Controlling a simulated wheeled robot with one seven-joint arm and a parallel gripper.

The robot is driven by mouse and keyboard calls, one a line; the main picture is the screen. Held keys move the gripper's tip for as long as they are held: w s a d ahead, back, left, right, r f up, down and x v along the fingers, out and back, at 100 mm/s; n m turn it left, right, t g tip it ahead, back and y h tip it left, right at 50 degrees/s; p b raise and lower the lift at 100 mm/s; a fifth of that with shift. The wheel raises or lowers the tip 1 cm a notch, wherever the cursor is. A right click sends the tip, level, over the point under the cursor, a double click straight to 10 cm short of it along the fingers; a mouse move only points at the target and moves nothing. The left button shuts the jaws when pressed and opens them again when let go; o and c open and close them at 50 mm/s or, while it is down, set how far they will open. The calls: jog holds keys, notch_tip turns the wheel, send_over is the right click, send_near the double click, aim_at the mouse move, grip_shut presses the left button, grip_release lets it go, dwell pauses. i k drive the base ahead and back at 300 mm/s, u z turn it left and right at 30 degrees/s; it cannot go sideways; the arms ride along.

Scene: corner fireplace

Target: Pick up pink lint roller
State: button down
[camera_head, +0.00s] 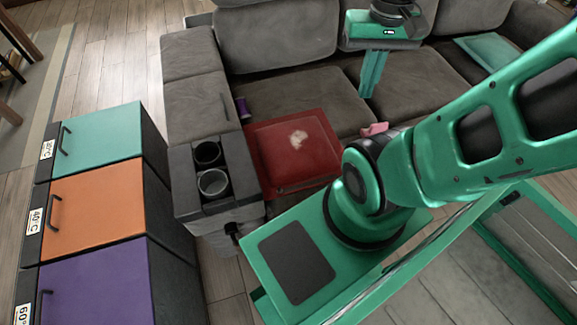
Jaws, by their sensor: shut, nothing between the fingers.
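A small pink thing (374,129), likely the pink lint roller, lies near the front edge of the grey sofa seat. My own arm partly hides it, so its full shape does not show. My gripper (368,94) is at the upper middle of the head view, with its green fingers pointing down over the sofa. The fingers are shut and empty. In the picture they are above the pink thing and apart from it; the height gap cannot be told.
A red cushion-like item (290,176) with a whitish patch lies left of the pink thing. A purple item (243,108) sits by the armrest with cup holders (180,160). A teal flat item (490,50) lies on the sofa's right. Coloured bins (95,205) stand at left.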

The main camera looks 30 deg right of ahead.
aim_at(377, 128)
jog(key=k, duration=1)
jog(key=z, duration=1)
jog(key=i, duration=0.5)
jog(key=u, duration=0.05)
